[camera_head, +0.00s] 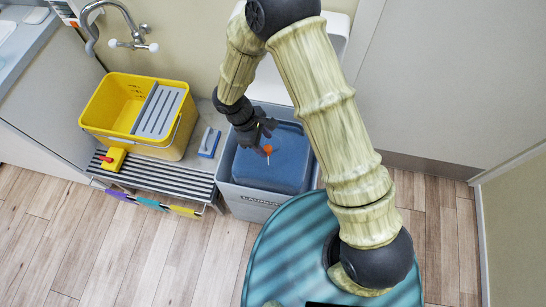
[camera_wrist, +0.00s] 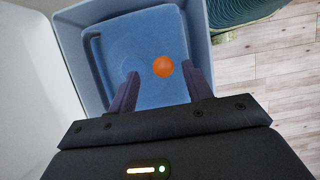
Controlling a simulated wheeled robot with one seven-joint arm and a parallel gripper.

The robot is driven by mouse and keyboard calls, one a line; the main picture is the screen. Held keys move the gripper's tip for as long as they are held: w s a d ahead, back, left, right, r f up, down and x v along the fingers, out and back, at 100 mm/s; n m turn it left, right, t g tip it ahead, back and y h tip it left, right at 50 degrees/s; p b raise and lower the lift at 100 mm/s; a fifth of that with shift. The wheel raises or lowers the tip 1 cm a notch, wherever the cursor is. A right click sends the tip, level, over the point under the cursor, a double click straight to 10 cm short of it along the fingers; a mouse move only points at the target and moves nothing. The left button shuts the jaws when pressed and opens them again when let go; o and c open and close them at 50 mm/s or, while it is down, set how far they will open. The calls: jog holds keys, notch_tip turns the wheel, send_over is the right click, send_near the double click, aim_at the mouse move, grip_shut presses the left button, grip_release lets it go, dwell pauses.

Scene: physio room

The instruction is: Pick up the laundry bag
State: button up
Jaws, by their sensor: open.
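A blue laundry bag (camera_head: 288,165) sits inside a grey bin (camera_head: 240,202) with lettering on its front. In the wrist view the bag (camera_wrist: 112,50) fills most of the bin's opening. An orange round piece (camera_head: 267,149) shows on top of the bag; in the wrist view it is an orange ball (camera_wrist: 163,66) between the fingertips. My gripper (camera_head: 267,128) is over the bag with its fingers pointing down. In the wrist view my gripper (camera_wrist: 160,72) is open, with one finger on each side of the orange ball. I cannot tell whether the fingers touch the bag.
A yellow bucket (camera_head: 108,102) with a grey wringer stands on a slatted bench (camera_head: 150,172) left of the bin. A blue-and-white brush (camera_head: 209,142) and a small yellow item (camera_head: 113,159) lie there. A tap (camera_head: 135,42) is on the wall behind. Wooden floor (camera_head: 120,250) is clear in front.

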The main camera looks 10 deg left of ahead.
aim_at(267, 147)
jog(key=shift+f, duration=0.1)
jog(key=x, duration=0.5)
jog(key=shift+s, duration=0.2)
jog(key=shift+c, duration=0.2)
dwell(0.3)
grip_shut()
